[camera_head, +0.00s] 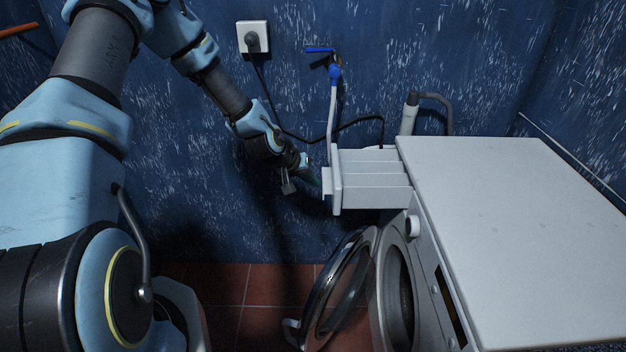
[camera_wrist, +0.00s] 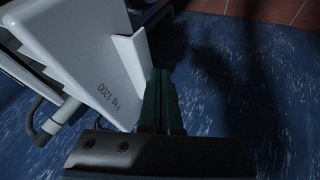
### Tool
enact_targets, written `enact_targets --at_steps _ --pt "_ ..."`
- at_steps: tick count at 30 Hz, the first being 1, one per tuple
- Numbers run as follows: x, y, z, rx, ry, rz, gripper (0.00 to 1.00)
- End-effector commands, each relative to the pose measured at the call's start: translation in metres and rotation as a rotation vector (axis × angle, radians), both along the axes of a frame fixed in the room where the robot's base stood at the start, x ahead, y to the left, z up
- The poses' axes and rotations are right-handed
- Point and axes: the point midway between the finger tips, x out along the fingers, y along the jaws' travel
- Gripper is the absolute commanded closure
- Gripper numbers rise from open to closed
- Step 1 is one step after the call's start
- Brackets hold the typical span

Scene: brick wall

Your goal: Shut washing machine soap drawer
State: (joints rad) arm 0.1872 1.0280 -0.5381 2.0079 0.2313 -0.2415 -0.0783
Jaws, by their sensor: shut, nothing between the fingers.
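The white soap drawer (camera_head: 375,172) sticks far out of the washing machine's upper left side, its compartments open to above. Its front panel (camera_head: 336,182) faces left, with a small protruding handle (camera_head: 326,181). In the wrist view the drawer front (camera_wrist: 88,52) fills the upper left and carries upside-down lettering, with the handle (camera_wrist: 132,62) beside the fingers. My gripper (camera_head: 314,179) is shut and empty, just left of the drawer front at handle height. Its dark green fingers (camera_wrist: 158,74) lie close to the handle; I cannot tell whether they touch.
The washing machine (camera_head: 520,200) stands at the right with its round door (camera_head: 343,280) swung open below the drawer. A water tap with a hose (camera_head: 333,75) and a wall socket (camera_head: 253,38) are on the blue wall behind. Tiled floor (camera_head: 235,285) shows at lower left.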

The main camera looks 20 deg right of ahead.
Motion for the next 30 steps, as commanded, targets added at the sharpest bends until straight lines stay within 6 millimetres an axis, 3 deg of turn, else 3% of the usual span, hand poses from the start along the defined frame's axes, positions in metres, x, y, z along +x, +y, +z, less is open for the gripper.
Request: enact_targets --at_steps 8,14,30 --pt "-0.001 -0.001 0.0 0.0 -0.001 -0.001 1.0" --pt "-0.009 -0.018 -0.001 -0.001 -0.002 -0.005 1.0" --pt "-0.061 -0.129 -0.002 -0.001 -0.003 -0.005 1.0"
